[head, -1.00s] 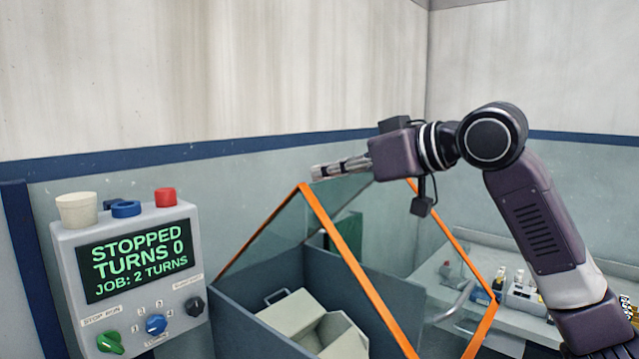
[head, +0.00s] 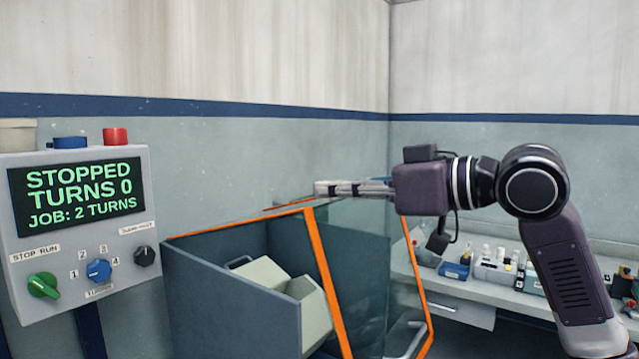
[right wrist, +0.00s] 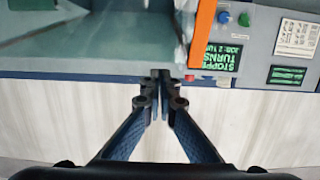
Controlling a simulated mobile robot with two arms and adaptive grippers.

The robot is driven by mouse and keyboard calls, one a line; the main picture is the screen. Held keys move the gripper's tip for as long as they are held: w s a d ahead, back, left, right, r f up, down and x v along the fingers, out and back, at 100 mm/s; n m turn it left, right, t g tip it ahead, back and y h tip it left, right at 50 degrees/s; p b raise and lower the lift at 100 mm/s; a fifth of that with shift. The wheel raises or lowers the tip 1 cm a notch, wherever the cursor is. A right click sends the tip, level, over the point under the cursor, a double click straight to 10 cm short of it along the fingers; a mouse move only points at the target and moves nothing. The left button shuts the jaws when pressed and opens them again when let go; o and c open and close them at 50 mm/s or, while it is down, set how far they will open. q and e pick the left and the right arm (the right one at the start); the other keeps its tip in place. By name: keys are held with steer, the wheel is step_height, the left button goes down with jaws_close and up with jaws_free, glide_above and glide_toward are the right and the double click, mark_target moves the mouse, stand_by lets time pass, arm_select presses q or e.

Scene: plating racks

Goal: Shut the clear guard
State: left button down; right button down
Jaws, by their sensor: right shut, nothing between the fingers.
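The clear guard with orange edges (head: 325,275) is over the grey-blue tank in the head view. Its top panel now looks nearly level, and its clear front slopes down on the right. A pale handle (head: 408,338) shows low on that front. My right gripper (head: 318,188) is shut and empty, with its fingers pointing left just above the guard's top edge. I cannot tell whether they touch it. In the right wrist view the closed fingertips (right wrist: 161,76) are near the tank's edge, and an orange guard strip (right wrist: 203,32) shows beside them. My left gripper is not in view.
A control box (head: 82,230) at left reads STOPPED, TURNS 0, JOB: 2 TURNS. It has a green knob (head: 43,285), a blue knob (head: 98,270) and a red button (head: 116,136). A pale basket (head: 270,275) sits in the tank. A bench (head: 470,288) with bottles stands behind right.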

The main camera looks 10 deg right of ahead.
mark_target(329, 223)
steer(key=shift+s+d+f+b, duration=0.2)
steer(key=shift+f+b, duration=0.2)
steer(key=shift+f, duration=0.4)
steer(key=shift+s+d+f+b, duration=0.25)
steer(key=shift+f+b, duration=0.15)
steer(key=shift+f, duration=0.45)
steer(key=shift+s+d+f+b, duration=0.2)
steer(key=shift+f+b, duration=0.2)
steer(key=shift+f, duration=0.4)
